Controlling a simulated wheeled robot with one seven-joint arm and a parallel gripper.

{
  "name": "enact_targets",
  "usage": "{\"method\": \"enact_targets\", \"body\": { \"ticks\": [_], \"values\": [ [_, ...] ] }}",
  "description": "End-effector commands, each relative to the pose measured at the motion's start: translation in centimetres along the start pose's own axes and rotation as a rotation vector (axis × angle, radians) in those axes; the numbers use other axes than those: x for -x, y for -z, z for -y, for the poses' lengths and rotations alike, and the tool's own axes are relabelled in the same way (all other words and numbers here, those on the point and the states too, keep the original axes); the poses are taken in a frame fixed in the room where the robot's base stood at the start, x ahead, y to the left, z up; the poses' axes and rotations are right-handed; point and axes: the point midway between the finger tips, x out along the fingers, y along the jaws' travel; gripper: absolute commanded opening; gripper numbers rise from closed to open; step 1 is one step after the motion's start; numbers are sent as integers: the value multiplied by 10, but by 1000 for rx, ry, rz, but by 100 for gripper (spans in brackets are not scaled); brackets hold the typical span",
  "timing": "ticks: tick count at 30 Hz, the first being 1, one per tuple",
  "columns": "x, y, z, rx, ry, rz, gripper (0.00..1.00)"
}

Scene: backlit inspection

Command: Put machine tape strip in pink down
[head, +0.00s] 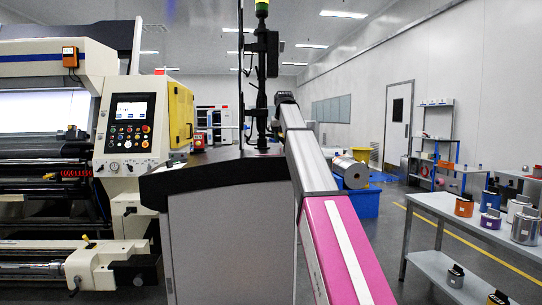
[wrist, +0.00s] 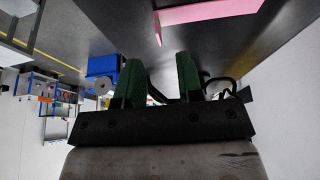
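In the wrist view, my gripper (wrist: 160,62) shows two green-padded fingers standing apart, with no object visibly clamped between them. A flat pink strip (wrist: 210,14) with a bent end lies beyond the fingertips, at the top of that view, apart from them. My gripper is not clearly seen there.
A machine with a control panel (head: 129,122) fills the left. A grey cabinet with a black top (head: 215,180) stands in the middle. A blue bin (head: 362,203) holds a metal roll (head: 350,172). A metal bench (head: 440,205) with several containers is at right. Floor between is clear.

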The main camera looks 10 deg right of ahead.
Motion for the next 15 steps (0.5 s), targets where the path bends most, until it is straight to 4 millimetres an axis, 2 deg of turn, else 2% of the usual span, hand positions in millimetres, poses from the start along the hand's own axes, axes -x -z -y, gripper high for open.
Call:
{"method": "enact_targets", "body": {
  "ticks": [10, 15],
  "values": [
    [-43, -1, 0, 0, 0, 2, 34],
    [-50, 0, 0, 0, 0, 1, 34]
  ]
}}
